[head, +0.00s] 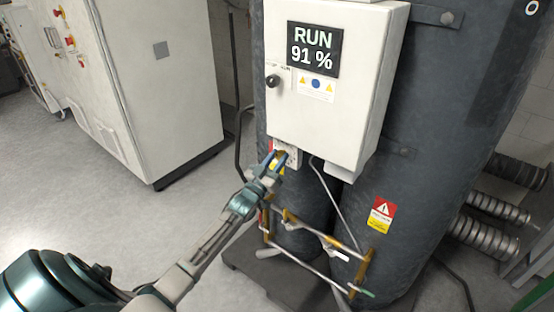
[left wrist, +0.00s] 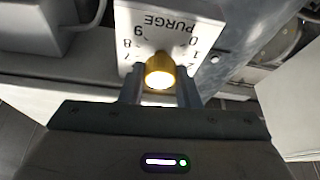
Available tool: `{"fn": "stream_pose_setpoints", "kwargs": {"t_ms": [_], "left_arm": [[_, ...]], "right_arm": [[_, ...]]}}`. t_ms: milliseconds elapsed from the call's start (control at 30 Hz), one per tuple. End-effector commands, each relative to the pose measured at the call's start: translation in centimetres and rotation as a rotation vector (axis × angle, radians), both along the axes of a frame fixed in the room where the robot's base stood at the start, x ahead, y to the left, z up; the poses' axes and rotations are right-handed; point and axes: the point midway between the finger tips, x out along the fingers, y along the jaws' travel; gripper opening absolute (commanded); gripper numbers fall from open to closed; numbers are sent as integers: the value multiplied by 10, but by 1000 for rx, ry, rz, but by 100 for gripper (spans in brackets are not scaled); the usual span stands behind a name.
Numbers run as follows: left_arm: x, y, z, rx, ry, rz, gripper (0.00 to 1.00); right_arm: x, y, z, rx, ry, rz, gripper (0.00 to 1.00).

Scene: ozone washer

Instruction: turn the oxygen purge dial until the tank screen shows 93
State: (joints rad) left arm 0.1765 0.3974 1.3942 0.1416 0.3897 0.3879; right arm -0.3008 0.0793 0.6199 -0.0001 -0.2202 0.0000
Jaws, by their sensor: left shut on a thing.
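The tank screen (head: 314,49) is on a white control box and reads RUN 91 %. My left gripper (head: 276,160) is at the purge dial plate (head: 292,155) just under the box. In the left wrist view the yellow dial (left wrist: 160,70) sits between the two fingers of my left gripper (left wrist: 160,88), which is shut on it. The dial plate (left wrist: 150,22) behind it reads PURGE, with numbers around the dial. The dial's pointer cannot be made out. My right gripper is in neither view.
The white control box (head: 330,120) with a black knob (head: 273,81) hangs above the dial on a dark tank (head: 410,170). Yellow and grey piping (head: 318,237) runs below. A white cabinet (head: 150,85) stands at left, with clear floor (head: 110,215) before it.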

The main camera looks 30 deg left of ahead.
Motion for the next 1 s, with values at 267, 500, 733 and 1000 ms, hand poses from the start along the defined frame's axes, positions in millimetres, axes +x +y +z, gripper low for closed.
{"fn": "stream_pose_setpoints", "kwargs": {"t_ms": [267,500,733,1000], "left_arm": [[0,1,-3,93,-7,1,6],[0,1,-3,257,-21,1,6],[0,2,0,400,-31,1,6],[0,2,1,498,-40,0,6]], "right_arm": [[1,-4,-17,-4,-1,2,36],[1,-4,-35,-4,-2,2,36],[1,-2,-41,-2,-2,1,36],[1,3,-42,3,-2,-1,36]]}}
